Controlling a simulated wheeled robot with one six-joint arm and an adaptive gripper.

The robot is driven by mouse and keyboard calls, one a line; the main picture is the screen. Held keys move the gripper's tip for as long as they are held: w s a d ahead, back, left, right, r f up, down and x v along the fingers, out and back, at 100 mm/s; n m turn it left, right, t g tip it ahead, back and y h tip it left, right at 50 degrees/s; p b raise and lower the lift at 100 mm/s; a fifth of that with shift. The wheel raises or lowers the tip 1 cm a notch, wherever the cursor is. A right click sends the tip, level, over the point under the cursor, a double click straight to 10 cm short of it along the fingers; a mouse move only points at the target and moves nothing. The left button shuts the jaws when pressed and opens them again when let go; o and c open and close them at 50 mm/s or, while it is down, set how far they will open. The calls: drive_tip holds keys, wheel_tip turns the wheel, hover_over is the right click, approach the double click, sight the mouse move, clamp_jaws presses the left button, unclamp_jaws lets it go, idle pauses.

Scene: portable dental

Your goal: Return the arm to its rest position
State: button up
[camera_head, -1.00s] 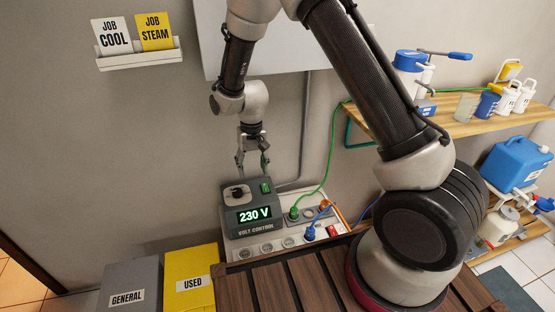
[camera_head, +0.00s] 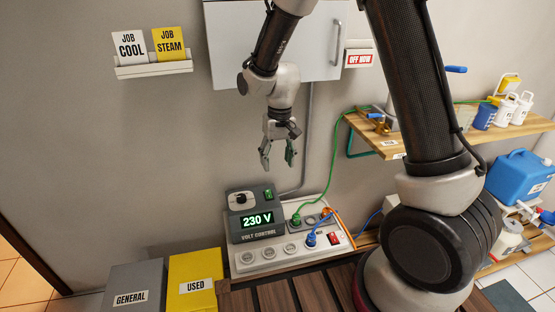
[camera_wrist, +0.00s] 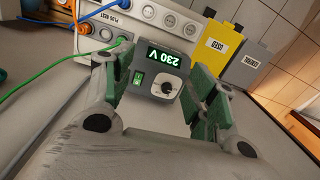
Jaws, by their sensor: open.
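My gripper (camera_head: 278,158) hangs in the air above the volt control box, pointing down, with its fingers apart and nothing between them. The volt control box (camera_head: 258,236) is dark grey, reads 230 V in green, and has a knob (camera_head: 241,198) and a green switch (camera_head: 268,194). In the wrist view my gripper's green-padded fingers (camera_wrist: 160,95) frame the box (camera_wrist: 155,72) from a distance, apart from it. My arm runs up in front of the wall cabinet and out of the top of the head view.
A white socket strip (camera_head: 285,254) holds green and blue plugs. The wall cabinet (camera_head: 225,55) is behind my arm. A wooden shelf (camera_head: 420,138) with bottles is at right. General (camera_head: 130,290) and used (camera_head: 192,275) bins stand at lower left.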

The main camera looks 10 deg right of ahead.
drive_tip(key=s+d+r+t, duration=0.2)
drive_tip(key=s+d+r, duration=0.7)
drive_tip(key=s+r, duration=0.2)
drive_tip(key=s+d+r+m+t, duration=0.1)
drive_tip(key=s+d+r+t, duration=0.1)
drive_tip(key=s+d+r, duration=0.8)
drive_tip(key=s+r, duration=0.2)
drive_tip(key=s, duration=0.1)
drive_tip(key=shift+t+h, duration=0.3)
